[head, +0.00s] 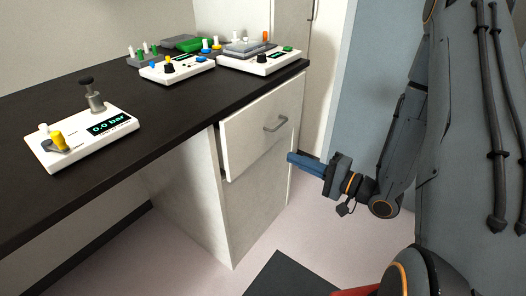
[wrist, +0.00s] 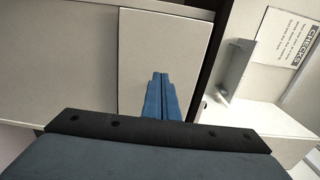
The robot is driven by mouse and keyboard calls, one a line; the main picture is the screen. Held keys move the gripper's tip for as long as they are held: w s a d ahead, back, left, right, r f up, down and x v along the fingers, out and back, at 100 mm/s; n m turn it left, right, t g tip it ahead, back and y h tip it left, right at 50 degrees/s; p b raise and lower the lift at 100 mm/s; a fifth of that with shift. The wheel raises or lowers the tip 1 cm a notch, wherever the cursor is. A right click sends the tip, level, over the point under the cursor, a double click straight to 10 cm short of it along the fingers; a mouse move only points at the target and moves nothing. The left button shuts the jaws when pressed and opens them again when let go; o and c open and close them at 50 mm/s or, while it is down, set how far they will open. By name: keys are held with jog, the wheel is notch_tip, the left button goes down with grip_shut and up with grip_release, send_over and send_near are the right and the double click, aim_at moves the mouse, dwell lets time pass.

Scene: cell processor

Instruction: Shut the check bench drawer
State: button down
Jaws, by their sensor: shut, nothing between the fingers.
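Any contact with the drawer cannot be told. In the wrist view, the closed fingers (wrist: 159,85) point at pale panels.
The dark bench top (head: 180,110) carries a pressure unit (head: 85,137) reading 0.0 bar and several control boxes at the back. A sign reading CHECKS (wrist: 288,38) shows in the wrist view. A dark mat (head: 285,278) lies on the otherwise open floor before the cabinet.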

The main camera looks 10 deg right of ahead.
aim_at(250, 139)
jog(key=x, duration=1.4)
